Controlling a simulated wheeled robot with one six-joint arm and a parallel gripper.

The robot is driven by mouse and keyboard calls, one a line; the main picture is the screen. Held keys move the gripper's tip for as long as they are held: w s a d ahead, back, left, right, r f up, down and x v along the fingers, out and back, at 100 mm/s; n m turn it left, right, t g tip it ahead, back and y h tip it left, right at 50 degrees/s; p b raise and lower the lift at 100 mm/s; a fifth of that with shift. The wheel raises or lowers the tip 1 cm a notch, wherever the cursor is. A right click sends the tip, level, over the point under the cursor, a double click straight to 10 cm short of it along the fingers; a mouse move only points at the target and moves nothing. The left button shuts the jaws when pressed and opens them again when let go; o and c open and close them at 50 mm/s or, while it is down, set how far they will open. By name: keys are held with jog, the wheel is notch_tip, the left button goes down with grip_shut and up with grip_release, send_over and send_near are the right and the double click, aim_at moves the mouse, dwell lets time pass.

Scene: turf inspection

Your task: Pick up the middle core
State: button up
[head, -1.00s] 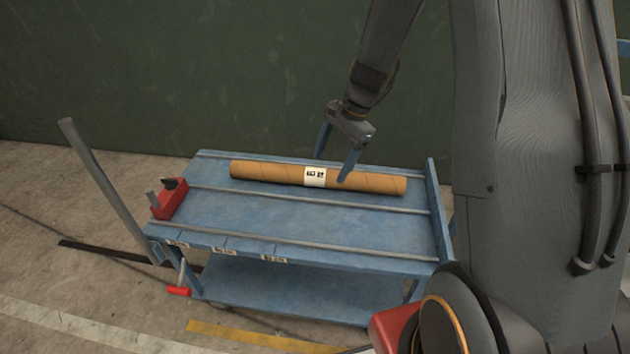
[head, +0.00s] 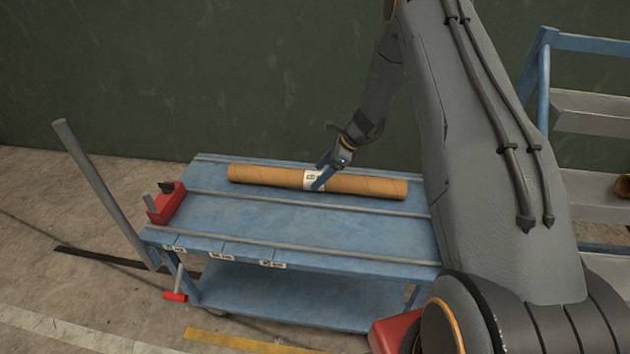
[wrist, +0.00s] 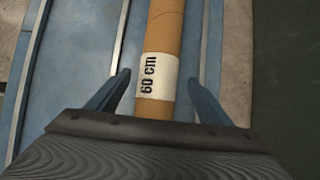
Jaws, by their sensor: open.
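A long brown cardboard core (head: 265,176) lies near the back edge of a blue cart, along its length. It has a white label around its middle, which reads "60 cm" in the wrist view (wrist: 155,75). My gripper (head: 321,176) is open at the label, with its blue fingers angled down to the core. In the wrist view the gripper (wrist: 158,90) has one finger on each side of the core, with gaps between. In the head view the near finger hides part of the label. No other core shows on the cart.
The blue cart (head: 300,215) has thin rails across its top and a lower shelf. A red clamp-like tool (head: 166,204) sits at its left end, beside a slanted grey post (head: 100,190). A shelf rack (head: 590,110) stands at right. A dark green wall is behind.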

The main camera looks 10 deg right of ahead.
aim_at(320, 174)
jog(key=shift+p+x, duration=0.35)
jog(key=shift+x, duration=1.45)
jog(key=shift+s+f, duration=0.1)
jog(key=c, duration=1.5)
jog(key=shift+c, duration=0.6)
